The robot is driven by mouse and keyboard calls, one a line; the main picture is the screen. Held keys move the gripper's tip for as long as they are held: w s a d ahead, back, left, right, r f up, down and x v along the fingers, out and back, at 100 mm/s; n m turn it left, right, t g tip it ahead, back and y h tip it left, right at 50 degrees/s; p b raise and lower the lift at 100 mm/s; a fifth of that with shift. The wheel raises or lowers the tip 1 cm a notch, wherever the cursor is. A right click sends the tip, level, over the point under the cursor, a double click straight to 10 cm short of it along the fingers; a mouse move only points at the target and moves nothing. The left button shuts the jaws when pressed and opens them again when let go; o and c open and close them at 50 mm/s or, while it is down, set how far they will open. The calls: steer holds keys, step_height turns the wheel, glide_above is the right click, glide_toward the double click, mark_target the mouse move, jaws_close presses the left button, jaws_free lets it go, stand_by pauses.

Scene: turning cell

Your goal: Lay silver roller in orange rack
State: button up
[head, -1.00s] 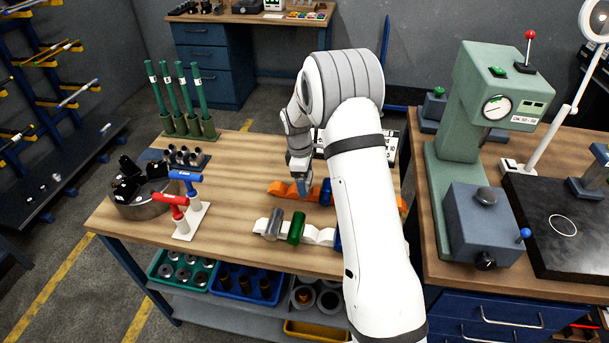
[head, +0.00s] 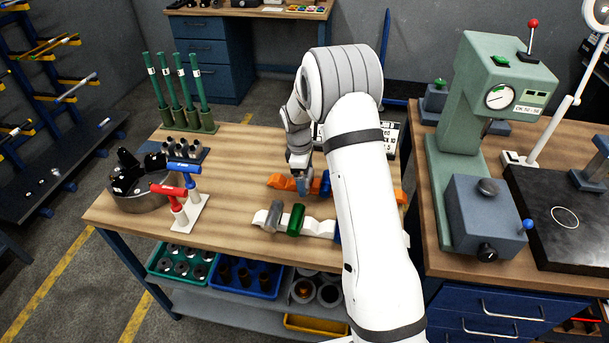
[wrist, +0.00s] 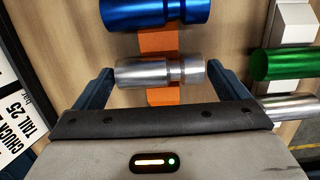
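The silver roller (wrist: 160,73) lies crosswise over the orange rack (wrist: 157,42) in the wrist view. My gripper (head: 302,188) is low over the left part of the orange rack (head: 278,181). Its two dark blue fingers (wrist: 160,74) are at the roller's two ends and look shut on it. Whether the roller bears fully on the rack is hidden. A blue roller (wrist: 155,12) lies on the orange rack beside the silver one; it also shows in the head view (head: 325,184).
A white rack (head: 261,217) in front holds another silver roller (head: 274,215) and a green roller (head: 296,219). A white lettered board (wrist: 12,110) is close by. The table between is clear.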

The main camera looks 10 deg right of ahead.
steer(key=shift+o, duration=0.4)
steer(key=r, duration=0.2)
steer(key=r+b, duration=0.1)
steer(key=r, duration=0.2)
steer(key=a+r, duration=0.1)
steer(key=r, duration=0.1)
steer(key=shift+w+r, duration=0.15)
steer(key=shift+w, duration=0.05)
steer(key=shift+r, duration=0.25)
